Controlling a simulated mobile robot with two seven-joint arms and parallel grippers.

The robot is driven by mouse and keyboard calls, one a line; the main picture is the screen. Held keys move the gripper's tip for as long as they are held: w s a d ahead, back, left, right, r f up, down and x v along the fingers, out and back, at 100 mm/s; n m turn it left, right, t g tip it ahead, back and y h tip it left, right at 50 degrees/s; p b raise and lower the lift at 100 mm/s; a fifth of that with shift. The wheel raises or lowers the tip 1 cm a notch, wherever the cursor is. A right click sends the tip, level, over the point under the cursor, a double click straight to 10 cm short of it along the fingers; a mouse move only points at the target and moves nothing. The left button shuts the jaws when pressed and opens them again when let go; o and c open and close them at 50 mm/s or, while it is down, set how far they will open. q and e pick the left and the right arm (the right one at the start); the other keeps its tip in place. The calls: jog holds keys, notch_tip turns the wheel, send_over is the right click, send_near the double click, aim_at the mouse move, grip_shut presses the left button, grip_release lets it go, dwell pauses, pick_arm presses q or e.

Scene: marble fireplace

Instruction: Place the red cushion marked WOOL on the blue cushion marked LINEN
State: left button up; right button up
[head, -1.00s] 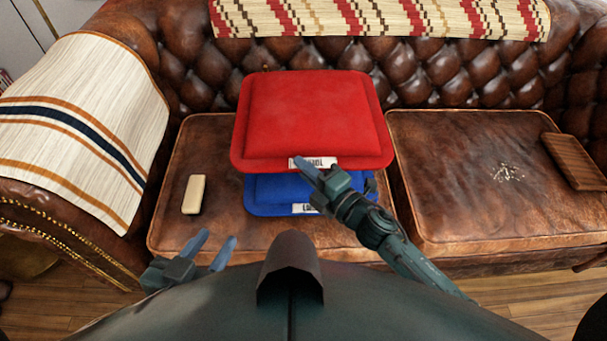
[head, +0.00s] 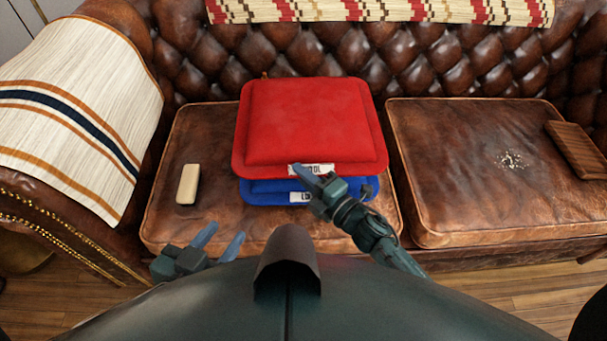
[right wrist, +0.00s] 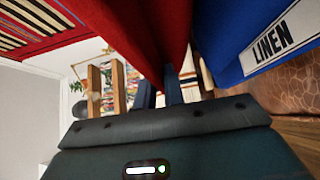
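The red cushion (head: 312,120) is over the blue cushion (head: 268,190) on the left seat of the brown sofa. Its white label is partly covered by my right gripper (head: 316,176), which is shut on its front edge. In the right wrist view the red cushion (right wrist: 150,25) runs down between the fingers (right wrist: 159,92). The blue cushion (right wrist: 225,35), labelled LINEN, is close alongside it there; I cannot tell whether they touch. Most of the blue cushion is hidden in the head view. My left gripper (head: 222,240) is open and empty in front of the seat.
A cream block (head: 188,184) lies on the left seat, left of the cushions. A striped throw (head: 65,110) covers the left armrest. A brown wooden item (head: 577,150) lies at the right seat's far edge. The right seat (head: 450,180) is mostly clear.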

jog(key=o, duration=0.4)
jog(key=shift+r, duration=0.15)
jog(key=shift+s+d, duration=0.15)
jog(key=p+v, duration=0.1)
jog(key=v, duration=1)
jog(key=shift+s+d, duration=0.2)
jog(key=shift+s, duration=0.05)
